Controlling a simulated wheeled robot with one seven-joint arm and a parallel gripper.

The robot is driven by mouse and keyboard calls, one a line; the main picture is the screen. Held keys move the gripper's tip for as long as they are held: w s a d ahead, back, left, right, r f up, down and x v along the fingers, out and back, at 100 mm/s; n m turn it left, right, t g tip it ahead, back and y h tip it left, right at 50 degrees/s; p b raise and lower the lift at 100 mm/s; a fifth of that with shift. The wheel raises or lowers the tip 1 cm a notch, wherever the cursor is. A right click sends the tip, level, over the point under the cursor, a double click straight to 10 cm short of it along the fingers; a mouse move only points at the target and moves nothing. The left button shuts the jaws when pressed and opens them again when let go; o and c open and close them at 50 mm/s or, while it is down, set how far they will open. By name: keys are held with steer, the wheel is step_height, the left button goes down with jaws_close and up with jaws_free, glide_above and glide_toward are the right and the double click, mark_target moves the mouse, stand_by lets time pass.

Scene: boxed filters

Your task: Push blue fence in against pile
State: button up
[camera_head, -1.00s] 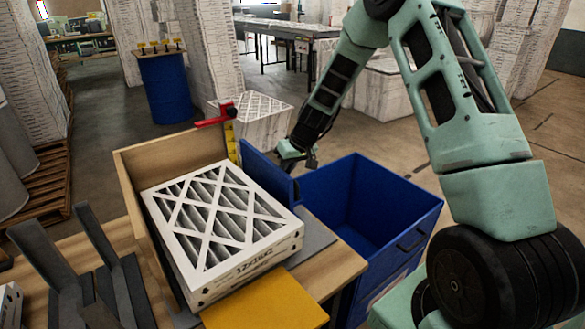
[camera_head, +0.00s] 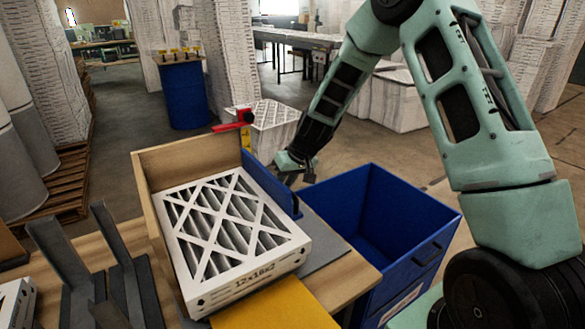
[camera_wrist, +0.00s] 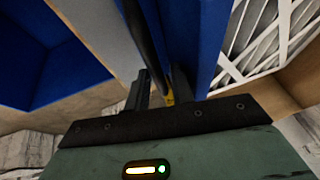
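The blue fence (camera_head: 268,182) is an upright plate along the right side of the pile of white-framed filters (camera_head: 235,235). From the head view it looks close against the pile's right side; any small gap is hidden. My gripper (camera_head: 298,172) is at the fence's outer side, away from the pile. In the wrist view the fingers (camera_wrist: 160,92) stand apart with a dark bar of the fence between them, and the blue plate (camera_wrist: 200,40) rises beside the right finger. The fingers seem closed on that bar, though the contact is partly hidden.
A blue bin (camera_head: 385,215) stands to the right, below my forearm. A wooden wall (camera_head: 190,155) bounds the pile's left and back. A red clamp (camera_head: 232,126) and yellow ruler are at the back corner. A yellow board (camera_head: 275,308) lies in front.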

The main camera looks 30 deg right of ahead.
steer(key=b+v, duration=0.2)
steer(key=v, duration=1.5)
steer(key=shift+b, duration=0.35)
steer(key=shift+s+r, duration=0.1)
steer(key=s+a+f+n+g, duration=0.1)
steer(key=s+a+n, duration=0.1)
steer(key=s+a, duration=0.55)
steer(key=s+a+f+n+g, duration=0.15)
steer(key=s+a, duration=0.35)
steer(key=a, duration=0.6)
steer(key=s+a+f+n+g+h, duration=0.1)
steer(key=s+a+n, duration=0.1)
steer(key=s, duration=0.7)
steer(key=s+a+f+n+g, duration=0.1)
steer(key=s+a+f+n, duration=0.1)
steer(key=s, duration=0.7)
steer(key=shift+s+a+f+h, duration=0.2)
steer(key=shift+s+a+h, duration=0.15)
steer(key=shift+a, duration=0.35)
steer(key=shift+w, duration=0.1)
